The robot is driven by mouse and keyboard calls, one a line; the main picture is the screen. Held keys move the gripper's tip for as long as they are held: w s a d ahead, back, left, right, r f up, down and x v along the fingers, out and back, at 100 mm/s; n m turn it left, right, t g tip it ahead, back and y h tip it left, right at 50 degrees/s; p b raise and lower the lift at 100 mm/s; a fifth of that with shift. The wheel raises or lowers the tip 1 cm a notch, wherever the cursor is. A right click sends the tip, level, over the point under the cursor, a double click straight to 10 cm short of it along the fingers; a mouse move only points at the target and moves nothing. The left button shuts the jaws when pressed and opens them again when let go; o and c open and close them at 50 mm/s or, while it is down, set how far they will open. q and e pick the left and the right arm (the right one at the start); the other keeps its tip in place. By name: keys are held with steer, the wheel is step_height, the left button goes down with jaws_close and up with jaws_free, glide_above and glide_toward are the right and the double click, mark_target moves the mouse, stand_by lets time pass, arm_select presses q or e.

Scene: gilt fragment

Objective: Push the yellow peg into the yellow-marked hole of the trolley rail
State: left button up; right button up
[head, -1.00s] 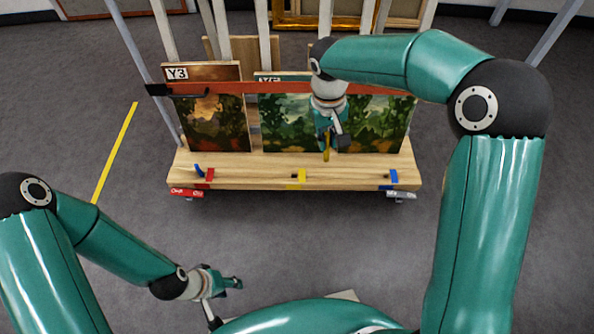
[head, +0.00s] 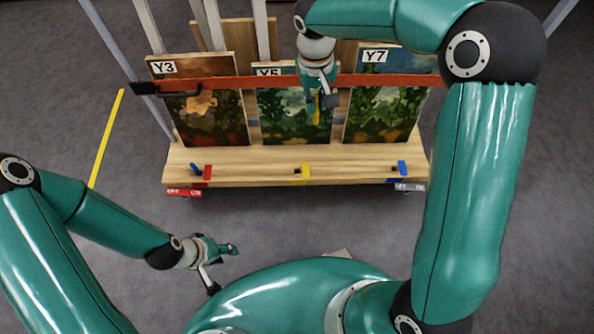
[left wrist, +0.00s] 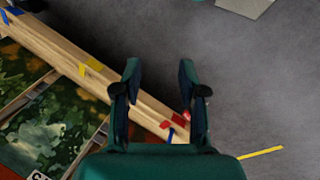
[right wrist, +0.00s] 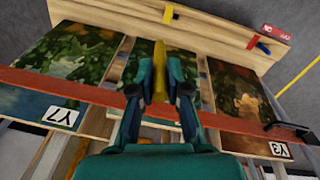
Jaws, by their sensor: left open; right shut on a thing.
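The yellow peg (head: 316,107) is in my right gripper (head: 318,98), which is shut on it in front of the middle painting, above and behind the trolley rail (head: 240,175). In the right wrist view the peg (right wrist: 159,72) sticks out between the fingertips (right wrist: 160,66), apart from the rail. The yellow mark (head: 302,172) is on the rail's front middle, slightly left of the peg, with a small dark hole beside it; it also shows in the right wrist view (right wrist: 168,14). My left gripper (head: 229,248) is open and empty, low in front of the trolley.
A red bar (head: 255,83) with a black end crosses the paintings close to my right gripper. Paintings Y3 (head: 200,112) and Y7 (head: 388,100) flank the middle one. A blue peg (head: 195,168) stands by the red mark (head: 208,173). A blue mark (head: 402,167) is at right.

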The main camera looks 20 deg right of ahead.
steer(key=shift+s+d, duration=0.1)
steer(key=shift+d, duration=0.05)
arm_select(q)
steer(key=shift+o, duration=1.1)
steer(key=o, duration=0.8)
steer(key=shift+f+b, duration=0.75)
steer(key=shift+b, duration=0.05)
steer(key=shift+o, duration=0.5)
step_height(320, 180, down, 2)
steer(key=shift+a+f+b, duration=0.1)
steer(key=shift+b, duration=0.95)
steer(key=shift+f+b, duration=2.7)
arm_select(e)
steer(key=shift+w+a+f+n+y, duration=0.15)
steer(key=shift+w+a+f+n, duration=0.6)
steer(key=shift+f, duration=5.65)
steer(key=shift+w+a+f+n+y, duration=0.1)
steer(key=shift+w+a+f+n, duration=0.65)
steer(key=shift+f, duration=5.7)
steer(key=shift+w+f+n+y, duration=0.3)
steer(key=shift+w+f, duration=0.9)
steer(key=shift+f, duration=5.2)
arm_select(q)
steer(key=shift+f, duration=0.1)
arm_select(e)
steer(key=shift+f, duration=0.1)
steer(key=o, duration=0.7)
steer(key=shift+o, duration=0.2)
